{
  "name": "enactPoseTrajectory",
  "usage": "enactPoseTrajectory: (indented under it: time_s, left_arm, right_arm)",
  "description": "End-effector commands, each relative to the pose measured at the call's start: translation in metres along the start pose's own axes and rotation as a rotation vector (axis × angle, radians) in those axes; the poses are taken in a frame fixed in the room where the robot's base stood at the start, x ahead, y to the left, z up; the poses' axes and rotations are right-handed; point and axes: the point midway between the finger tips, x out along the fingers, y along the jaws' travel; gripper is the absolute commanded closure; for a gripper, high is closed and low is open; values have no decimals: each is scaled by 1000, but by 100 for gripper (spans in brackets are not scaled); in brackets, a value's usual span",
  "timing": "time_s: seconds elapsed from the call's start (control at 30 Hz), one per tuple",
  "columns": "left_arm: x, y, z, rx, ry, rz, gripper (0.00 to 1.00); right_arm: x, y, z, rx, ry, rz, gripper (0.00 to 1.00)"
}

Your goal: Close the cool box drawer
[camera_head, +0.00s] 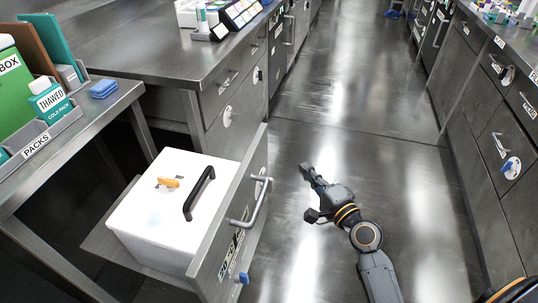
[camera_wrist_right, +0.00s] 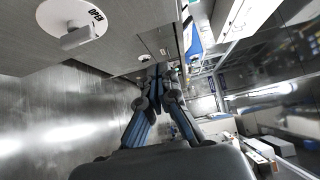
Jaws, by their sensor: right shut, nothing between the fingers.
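The cool box drawer (camera_head: 222,236) is pulled out from the left counter in the head view. Its front has a metal bar handle (camera_head: 259,203), a label and a blue knob (camera_head: 242,277) low down. A white cool box (camera_head: 150,222) with a black handle and an orange piece on its lid sits in the drawer. My right gripper (camera_head: 306,169) is to the right of the drawer front, over the aisle, apart from the handle. Its fingers are together and empty in the right wrist view (camera_wrist_right: 159,70). My left gripper does not show.
A steel side table (camera_head: 75,137) with a packs rack stands at left. A counter with drawers (camera_head: 215,80) runs behind the open drawer. More drawers (camera_head: 500,150) line the right side.

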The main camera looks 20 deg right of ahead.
Motion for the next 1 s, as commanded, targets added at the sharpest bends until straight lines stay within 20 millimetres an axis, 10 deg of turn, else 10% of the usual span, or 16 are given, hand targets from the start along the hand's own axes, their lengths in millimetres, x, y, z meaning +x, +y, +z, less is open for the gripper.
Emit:
enactPoseTrajectory:
  time_s: [0.53, 1.0]
  left_arm:
    - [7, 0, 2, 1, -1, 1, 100]
    - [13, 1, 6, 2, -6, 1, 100]
  right_arm:
    - [101, -2, 1, 2, -1, -3, 100]
    - [126, -1, 29, -1, 0, 0, 100]
